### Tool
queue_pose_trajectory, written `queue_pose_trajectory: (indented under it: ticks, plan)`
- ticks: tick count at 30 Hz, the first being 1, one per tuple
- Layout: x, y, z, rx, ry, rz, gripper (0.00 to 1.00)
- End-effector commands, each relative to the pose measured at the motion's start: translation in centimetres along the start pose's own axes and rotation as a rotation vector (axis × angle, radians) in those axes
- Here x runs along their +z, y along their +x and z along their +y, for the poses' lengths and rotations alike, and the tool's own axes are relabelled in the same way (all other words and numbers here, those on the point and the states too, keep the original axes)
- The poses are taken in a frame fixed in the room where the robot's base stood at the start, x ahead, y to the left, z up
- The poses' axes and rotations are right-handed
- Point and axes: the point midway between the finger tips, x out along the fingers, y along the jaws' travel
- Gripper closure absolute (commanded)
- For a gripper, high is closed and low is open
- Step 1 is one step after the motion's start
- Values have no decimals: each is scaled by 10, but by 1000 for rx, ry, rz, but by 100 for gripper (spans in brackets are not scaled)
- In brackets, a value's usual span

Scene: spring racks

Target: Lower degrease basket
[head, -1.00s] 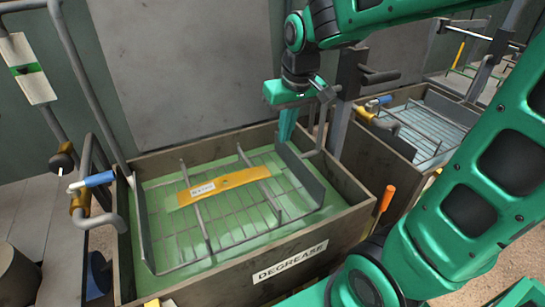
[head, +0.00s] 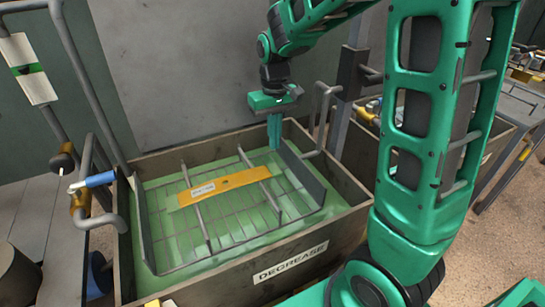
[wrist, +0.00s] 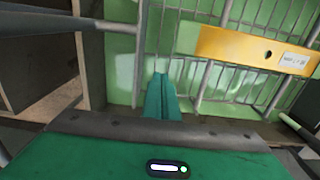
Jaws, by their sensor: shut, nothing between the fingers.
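The degrease tank (head: 345,213) is an open box with a "DEGREASE" label on its front wall and green liquid inside. The wire basket (head: 235,238) sits in it at the liquid's surface. A yellow-orange bar (head: 238,180) with a white tag lies across the basket; it also shows in the wrist view (wrist: 235,45). The basket has a grey side plate (head: 302,172) and a bent handle (head: 322,118) at its right. My gripper (head: 274,146) is shut and empty, pointing down over the tank's back right, just left of the handle. In the wrist view its fingers (wrist: 160,98) are together.
A valve with a blue handle (head: 100,179) and pipes stands at the tank's left. A dark post (head: 345,90) rises behind the right corner. Another tank (head: 495,140) stands to the right, partly hidden by my arm.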

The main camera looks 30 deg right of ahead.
Motion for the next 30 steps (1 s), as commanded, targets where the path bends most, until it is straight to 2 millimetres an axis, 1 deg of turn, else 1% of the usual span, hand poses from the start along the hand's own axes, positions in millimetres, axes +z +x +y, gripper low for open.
queue_pose_trajectory:
  ticks: [1, 6, 12, 17, 26, 30]
  plan:
    - [1, 10, 0, 1, 0, -5, 100]
    - [1, 39, 0, 1, 0, -4, 100]
    - [0, 60, 0, 0, -1, -2, 100]
    - [0, 66, 0, 0, 0, 0, 100]
    - [0, 67, 0, 0, 0, 0, 100]
    - [0, 70, -4, 0, -6, 0, 100]
